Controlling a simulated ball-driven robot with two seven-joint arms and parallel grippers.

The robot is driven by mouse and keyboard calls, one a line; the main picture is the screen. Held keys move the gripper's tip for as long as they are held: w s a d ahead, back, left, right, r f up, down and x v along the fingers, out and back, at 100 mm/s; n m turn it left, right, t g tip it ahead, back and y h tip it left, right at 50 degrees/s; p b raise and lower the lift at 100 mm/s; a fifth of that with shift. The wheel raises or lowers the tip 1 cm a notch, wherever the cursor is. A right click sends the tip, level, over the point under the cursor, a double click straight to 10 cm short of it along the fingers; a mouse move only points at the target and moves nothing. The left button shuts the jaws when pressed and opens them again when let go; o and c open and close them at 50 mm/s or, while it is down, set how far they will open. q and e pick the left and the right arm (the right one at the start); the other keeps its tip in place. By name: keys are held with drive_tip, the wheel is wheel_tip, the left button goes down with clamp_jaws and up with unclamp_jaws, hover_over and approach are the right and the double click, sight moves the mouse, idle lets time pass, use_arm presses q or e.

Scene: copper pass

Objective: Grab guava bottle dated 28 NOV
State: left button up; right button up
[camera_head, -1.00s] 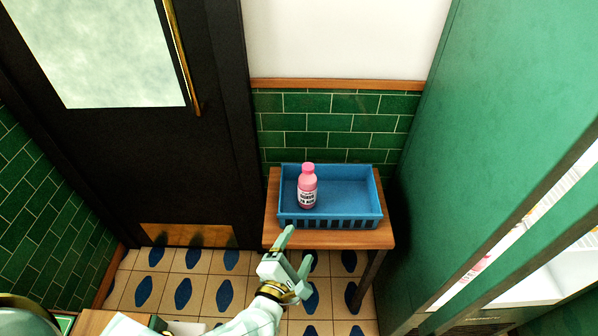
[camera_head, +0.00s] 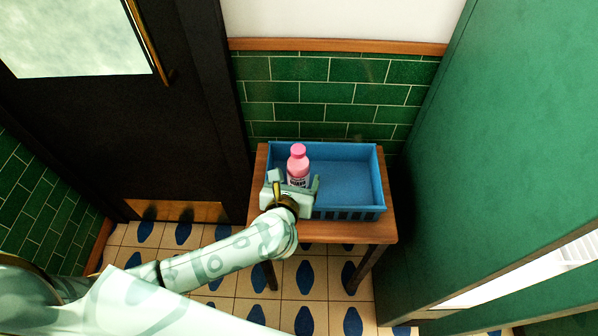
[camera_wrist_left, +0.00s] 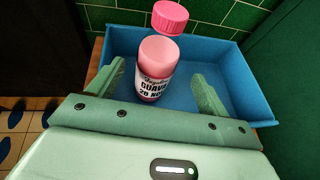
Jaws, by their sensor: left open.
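The pink guava bottle (camera_head: 298,161) stands upright at the left of the blue crate (camera_head: 350,212). In the left wrist view the bottle (camera_wrist_left: 154,88) has a pink cap and a white label reading GUAVA, with a date line ending in NOV; its day number looks like 28 but is blurred. My left gripper (camera_head: 296,181) is open at the crate's near left side. In the wrist view its fingers (camera_wrist_left: 158,76) are apart on either side of the bottle, with gaps showing. Its palm and fingers hide the bottle's lower part in the head view. My right gripper is out of view.
The crate stands on a small wooden table (camera_head: 330,230) against the green tiled wall (camera_head: 312,91). The rest of the crate is empty. A dark door (camera_head: 110,130) is at left and a tall green cabinet (camera_head: 495,160) at right. The floor is patterned tile.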

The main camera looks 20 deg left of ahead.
sight(296, 174)
use_arm(q)
drive_tip(key=shift+w+a+f, duration=0.1)
drive_tip(key=shift+w+f, duration=0.15)
drive_tip(key=shift+w, duration=0.4)
drive_tip(key=b+x, duration=0.1)
drive_tip(key=x, duration=0.3)
drive_tip(key=shift+a+f+b, duration=0.1)
drive_tip(key=shift+a+b, duration=0.1)
drive_tip(key=shift+b, duration=0.1)
drive_tip(key=shift+w, duration=0.35)
drive_tip(key=shift+s, duration=0.1)
drive_tip(key=shift+c, duration=0.7)
drive_tip(key=c, duration=1.2)
